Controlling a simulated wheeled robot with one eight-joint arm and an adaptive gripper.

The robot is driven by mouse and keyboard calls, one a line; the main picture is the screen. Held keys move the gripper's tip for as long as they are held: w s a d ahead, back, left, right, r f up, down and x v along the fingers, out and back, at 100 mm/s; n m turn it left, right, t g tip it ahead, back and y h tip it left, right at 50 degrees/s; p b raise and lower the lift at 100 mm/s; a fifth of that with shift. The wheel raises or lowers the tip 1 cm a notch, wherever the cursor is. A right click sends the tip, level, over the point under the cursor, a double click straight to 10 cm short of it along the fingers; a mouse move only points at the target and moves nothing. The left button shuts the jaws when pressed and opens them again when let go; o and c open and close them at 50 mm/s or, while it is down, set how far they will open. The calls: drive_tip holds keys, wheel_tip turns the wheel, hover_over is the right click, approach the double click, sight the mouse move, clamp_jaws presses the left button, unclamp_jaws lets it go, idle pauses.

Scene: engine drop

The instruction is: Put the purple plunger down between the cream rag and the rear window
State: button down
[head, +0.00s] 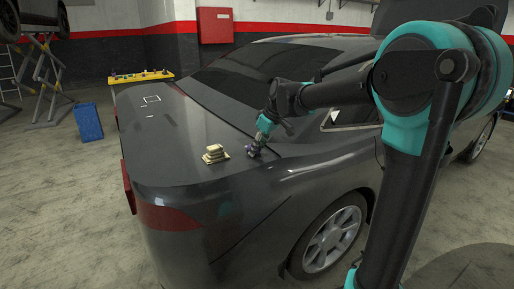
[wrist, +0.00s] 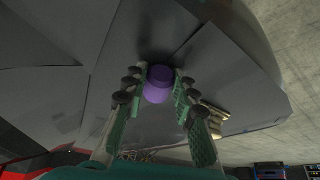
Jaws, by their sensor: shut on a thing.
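The purple plunger (wrist: 158,84) is between the fingers of my gripper (wrist: 158,78), which is shut on it. In the head view the plunger (head: 254,151) is low over the dark car's trunk lid, at my gripper's tip (head: 258,146); I cannot tell whether it touches the metal. The cream rag (head: 215,154) lies folded on the trunk lid, just left of the plunger. It also shows in the wrist view (wrist: 214,118), partly behind a finger. The rear window (head: 255,80) is beyond the plunger, up the car.
The dark trunk lid (head: 185,135) has free room left of the rag. A small white-outlined square (head: 152,99) is at its far left. A yellow bench (head: 140,77) and a blue box (head: 88,121) stand beyond the car. A red cabinet (head: 215,25) hangs on the wall.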

drive_tip(key=c, duration=1.1)
unclamp_jaws()
drive_tip(key=shift+c, duration=0.2)
drive_tip(key=v, duration=1.2)
drive_tip(key=shift+f, duration=0.1)
drive_tip(key=s+d+f+m+h, duration=0.1)
drive_tip(key=s+d+f+m, duration=0.2)
drive_tip(key=s+d+f, duration=0.3)
drive_tip(key=s+d+f+m+t+h, duration=0.1)
drive_tip(key=s+d+f+m, duration=0.3)
drive_tip(key=s+f, duration=0.5)
drive_tip(key=s+d+f+m+h, duration=0.2)
drive_tip(key=s+d+f+m, duration=0.2)
drive_tip(key=f, duration=1.2)
drive_tip(key=s+d, duration=0.3)
drive_tip(key=d, duration=0.1)
drive_tip(key=shift+s+d, duration=0.35)
drive_tip(key=shift+d, duration=0.05)
